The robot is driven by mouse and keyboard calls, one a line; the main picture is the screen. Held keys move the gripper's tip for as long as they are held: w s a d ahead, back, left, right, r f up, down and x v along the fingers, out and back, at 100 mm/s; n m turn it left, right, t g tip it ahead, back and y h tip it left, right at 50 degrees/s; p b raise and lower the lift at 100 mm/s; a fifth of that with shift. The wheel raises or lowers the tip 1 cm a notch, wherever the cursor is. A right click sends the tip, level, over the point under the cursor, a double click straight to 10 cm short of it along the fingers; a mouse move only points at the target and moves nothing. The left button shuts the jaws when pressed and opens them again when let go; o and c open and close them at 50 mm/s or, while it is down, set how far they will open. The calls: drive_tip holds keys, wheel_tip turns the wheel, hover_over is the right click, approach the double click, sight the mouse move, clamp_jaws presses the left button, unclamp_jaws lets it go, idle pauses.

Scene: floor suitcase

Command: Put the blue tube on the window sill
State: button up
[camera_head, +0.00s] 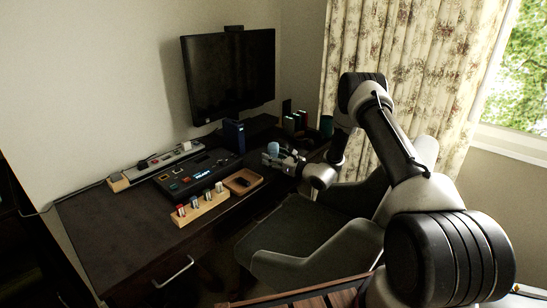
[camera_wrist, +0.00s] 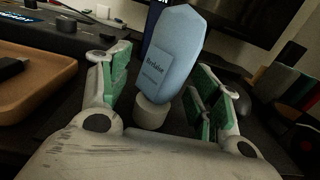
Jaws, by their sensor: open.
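The light blue tube (camera_wrist: 172,62) stands on its white cap (camera_wrist: 150,112) on the dark desk and looks slightly tilted in the wrist view. In the head view the tube (camera_head: 273,147) shows near the desk's front edge. My gripper (camera_wrist: 160,88) is open, with its green-padded fingers on either side of the tube. A gap shows on both sides, so the pads do not seem to touch it. In the head view my gripper (camera_head: 276,158) reaches in from the right.
A wooden tray (camera_head: 243,181) with a small black item lies left of my gripper. Beyond are a control box (camera_head: 198,173), a dark blue box (camera_head: 233,136) and a monitor (camera_head: 229,76). Books and a green cup (camera_head: 326,124) stand right. A chair (camera_head: 318,236) and curtain (camera_head: 400,70) are nearby.

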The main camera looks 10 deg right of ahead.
drive_tip(key=c, duration=1.3)
drive_tip(key=shift+o, duration=0.2)
drive_tip(key=shift+r, duration=0.1)
